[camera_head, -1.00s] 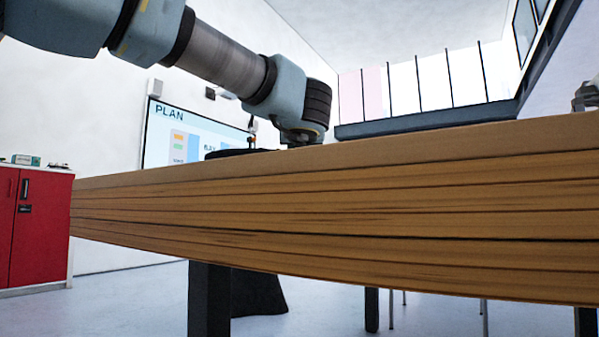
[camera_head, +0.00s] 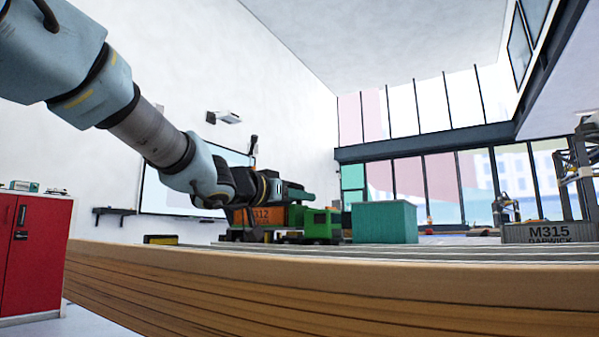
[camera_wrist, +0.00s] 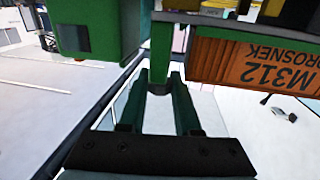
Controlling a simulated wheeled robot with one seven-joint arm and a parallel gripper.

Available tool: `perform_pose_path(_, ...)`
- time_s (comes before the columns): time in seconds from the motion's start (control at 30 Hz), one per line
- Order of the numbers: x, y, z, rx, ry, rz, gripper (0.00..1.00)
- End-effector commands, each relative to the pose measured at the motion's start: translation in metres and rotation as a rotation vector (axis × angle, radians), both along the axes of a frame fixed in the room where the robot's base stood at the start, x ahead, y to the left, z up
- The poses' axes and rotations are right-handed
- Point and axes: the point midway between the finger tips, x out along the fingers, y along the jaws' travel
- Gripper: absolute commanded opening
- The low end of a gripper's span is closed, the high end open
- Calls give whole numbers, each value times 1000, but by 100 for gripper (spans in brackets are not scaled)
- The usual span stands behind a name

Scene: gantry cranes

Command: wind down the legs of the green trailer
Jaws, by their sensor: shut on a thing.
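My gripper (camera_wrist: 158,84) is shut on a narrow upright green bar (camera_wrist: 160,50) in the wrist view. I cannot tell whether this bar is a trailer leg or its winding handle. An orange container (camera_wrist: 255,68) marked M312 is right of the bar, and a green block-like body (camera_wrist: 90,25) is at its upper left. In the head view my gripper (camera_head: 300,192) is above the orange container (camera_head: 268,217), beside a green truck cab (camera_head: 321,226). The trailer's legs cannot be made out.
A teal container (camera_head: 384,222) stands right of the cab. A grey container (camera_head: 549,232) marked M315 is at the far right, by a crane frame (camera_head: 578,165). The wooden table edge (camera_head: 330,285) crosses the foreground. A red cabinet (camera_head: 35,240) stands at left.

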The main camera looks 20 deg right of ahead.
Motion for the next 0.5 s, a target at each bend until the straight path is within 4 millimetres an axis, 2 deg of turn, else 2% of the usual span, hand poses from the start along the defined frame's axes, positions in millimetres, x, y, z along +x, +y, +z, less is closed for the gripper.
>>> perform_pose_path(0.03, 1, 0, 12, 3, 3, -26, 0)
perform_pose_path(0.5, 2, 1, 6, 3, 4, -327, 0)
